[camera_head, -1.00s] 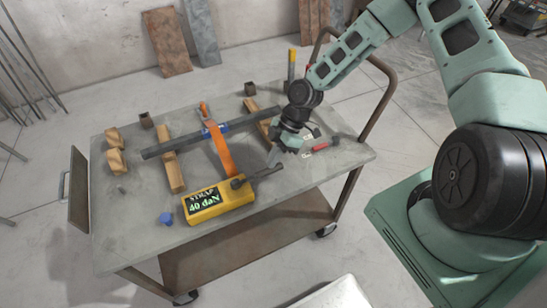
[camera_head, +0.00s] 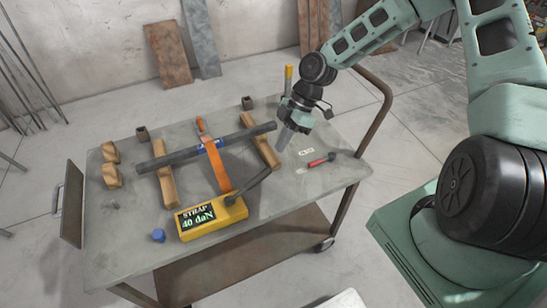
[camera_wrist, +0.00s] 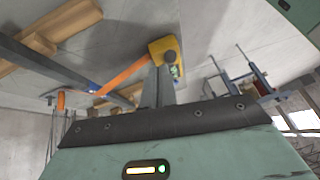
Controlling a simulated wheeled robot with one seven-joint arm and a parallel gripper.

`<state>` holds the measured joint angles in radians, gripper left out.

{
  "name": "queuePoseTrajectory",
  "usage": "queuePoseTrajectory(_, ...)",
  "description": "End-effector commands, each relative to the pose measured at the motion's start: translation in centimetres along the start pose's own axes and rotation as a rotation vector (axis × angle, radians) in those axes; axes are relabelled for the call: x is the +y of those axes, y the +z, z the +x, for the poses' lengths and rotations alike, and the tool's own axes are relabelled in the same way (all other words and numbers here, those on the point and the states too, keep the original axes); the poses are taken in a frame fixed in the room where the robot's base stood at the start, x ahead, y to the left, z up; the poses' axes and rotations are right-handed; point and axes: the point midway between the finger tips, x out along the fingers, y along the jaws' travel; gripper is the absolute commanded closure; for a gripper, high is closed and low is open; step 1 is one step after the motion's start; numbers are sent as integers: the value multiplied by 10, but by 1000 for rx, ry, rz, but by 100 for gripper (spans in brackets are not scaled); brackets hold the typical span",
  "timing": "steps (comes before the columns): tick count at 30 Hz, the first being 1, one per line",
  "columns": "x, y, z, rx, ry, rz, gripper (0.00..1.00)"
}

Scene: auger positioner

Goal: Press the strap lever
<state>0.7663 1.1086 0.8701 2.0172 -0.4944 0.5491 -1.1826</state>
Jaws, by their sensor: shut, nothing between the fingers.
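The yellow strap tensioner (camera_head: 214,222) sits at the cart's front edge, its display reading "STRAP 40 daN". Its dark strap lever (camera_head: 253,184) slants up and right from the box's right end. An orange strap (camera_head: 217,168) runs from the box over a dark bar (camera_head: 180,156) to an orange-handled part behind. My gripper (camera_head: 281,149) is shut and empty, fingers down, above and right of the lever's free end, seemingly apart from it. In the wrist view, my shut fingers (camera_wrist: 158,88) point toward the yellow box (camera_wrist: 165,46); I cannot make out the lever there.
The bar lies across two wooden blocks (camera_head: 167,187) (camera_head: 262,150). A red-handled tool (camera_head: 318,161) lies to the right, and a blue piece (camera_head: 158,235) lies left of the box. The cart's tubular handle (camera_head: 383,105) rises behind my arm.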

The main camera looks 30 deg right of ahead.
Motion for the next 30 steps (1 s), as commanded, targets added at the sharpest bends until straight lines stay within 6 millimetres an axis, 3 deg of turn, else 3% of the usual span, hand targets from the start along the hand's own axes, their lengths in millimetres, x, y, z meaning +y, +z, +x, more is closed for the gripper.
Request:
queuePoseTrajectory(6,1,4,-18,0,1,-1,100)
queuePoseTrajectory(24,1,3,-19,1,0,-1,100)
queuePoseTrajectory(30,-28,-27,-18,-116,-48,56,100)
